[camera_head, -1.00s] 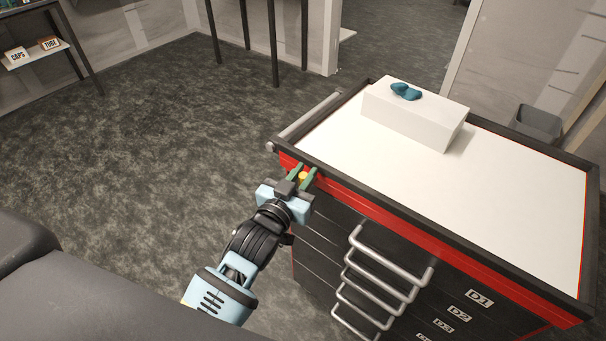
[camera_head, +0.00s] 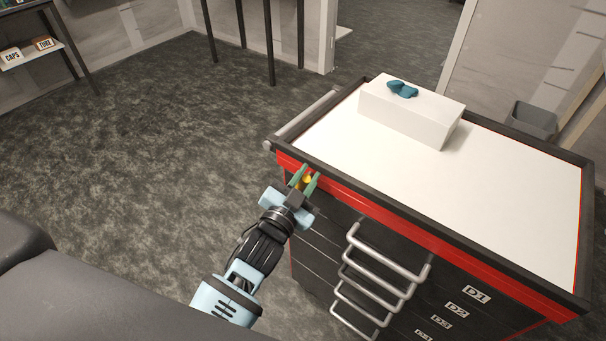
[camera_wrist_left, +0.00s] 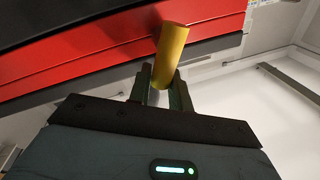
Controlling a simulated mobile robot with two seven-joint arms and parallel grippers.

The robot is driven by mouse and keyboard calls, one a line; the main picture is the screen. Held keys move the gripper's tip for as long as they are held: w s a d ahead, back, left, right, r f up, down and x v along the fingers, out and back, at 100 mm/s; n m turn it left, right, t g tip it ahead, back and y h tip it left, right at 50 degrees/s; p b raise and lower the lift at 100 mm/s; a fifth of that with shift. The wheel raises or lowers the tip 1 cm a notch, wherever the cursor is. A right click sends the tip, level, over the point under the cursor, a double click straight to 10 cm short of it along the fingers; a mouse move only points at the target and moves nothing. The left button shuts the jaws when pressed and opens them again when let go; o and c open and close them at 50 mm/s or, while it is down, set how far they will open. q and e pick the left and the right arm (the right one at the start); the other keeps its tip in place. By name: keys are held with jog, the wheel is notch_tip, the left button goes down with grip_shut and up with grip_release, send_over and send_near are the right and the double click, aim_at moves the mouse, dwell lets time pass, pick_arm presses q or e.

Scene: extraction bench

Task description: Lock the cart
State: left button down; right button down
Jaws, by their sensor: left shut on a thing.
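The cart (camera_head: 430,225) has a white top, a dark rim, a red band and dark drawers with metal handles. A small yellow cylinder (camera_head: 308,180) is at the red band near the cart's left front corner. My left gripper (camera_head: 305,179) is shut on it, with its green fingers on either side. In the left wrist view the yellow cylinder (camera_wrist_left: 171,52) stands up from between the fingers (camera_wrist_left: 163,86), in front of the red band. Its base is hidden from me. My right gripper is not in view.
A white box (camera_head: 405,115) with a teal object (camera_head: 402,89) on it stands on the cart top. A push bar (camera_head: 305,118) runs along the cart's left side. A grey bin (camera_head: 532,121) is behind it. The floor to the left is open.

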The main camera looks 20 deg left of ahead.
pick_arm(q)
jog(key=m, duration=0.3)
jog(key=shift+s+d+f+h, duration=0.15)
jog(key=shift+d+f+h, duration=0.15)
jog(key=shift+d+f, duration=0.1)
jog(key=m, duration=0.2)
jog(key=f+m+h+b, duration=0.1)
jog(key=m, duration=0.2)
jog(key=d+m+b, duration=0.1)
jog(key=m, duration=0.1)
jog(key=shift+s+f+h, duration=0.2)
jog(key=shift+f+h, duration=0.2)
jog(key=m, duration=0.1)
jog(key=m+h, duration=0.1)
jog(key=m, duration=0.1)
jog(key=shift+d+f+m+b, duration=0.1)
jog(key=shift+f+m+b, duration=0.2)
jog(key=shift+f, duration=0.1)
jog(key=shift+f+m, duration=0.1)
jog(key=shift+m, duration=0.5)
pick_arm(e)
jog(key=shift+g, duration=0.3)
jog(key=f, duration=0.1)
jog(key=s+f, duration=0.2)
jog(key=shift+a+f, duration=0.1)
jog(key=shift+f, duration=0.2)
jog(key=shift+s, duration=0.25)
